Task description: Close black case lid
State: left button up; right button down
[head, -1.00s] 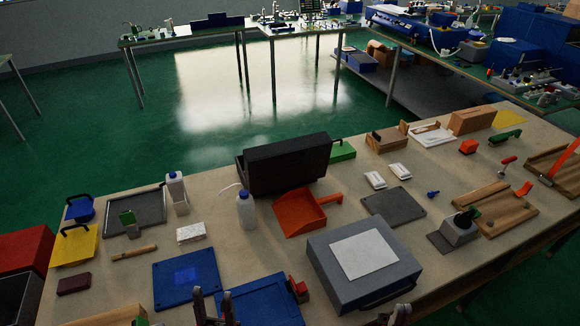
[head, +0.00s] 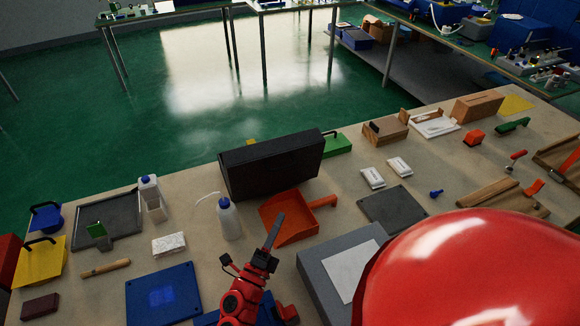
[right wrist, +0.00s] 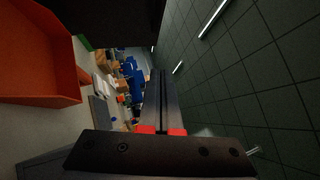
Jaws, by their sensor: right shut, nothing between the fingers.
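The black case (head: 270,165) stands at the far middle edge of the bench in the head view. A broad dark panel faces me, tall and tilted; I cannot make out the seam between lid and base, and the case's far side is hidden. My right gripper (head: 279,218) is in front of the case, lower in the picture, with its fingers pointing up toward it. The gripper is shut and empty, apart from the case. In the right wrist view its closed fingers (right wrist: 162,100) point away along the bench. My left gripper is not in view.
An orange dustpan (head: 288,218) lies just right of my right gripper; it also fills the left of the right wrist view (right wrist: 38,60). A white bottle (head: 229,220) stands left of it. A grey case (head: 318,262) is at lower right, partly behind my red arm. A green box (head: 336,146) sits right of the black case.

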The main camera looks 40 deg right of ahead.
aim_at(277, 171)
jog(key=w+d+r+p, duration=0.3)
jog(key=w+d+p, duration=0.3)
jog(key=w+d, duration=0.2)
jog(key=shift+w+d+r+m, duration=0.15)
jog(key=shift+w+d+m, duration=0.15)
jog(key=shift+d, duration=0.1)
jog(key=shift+w, duration=0.1)
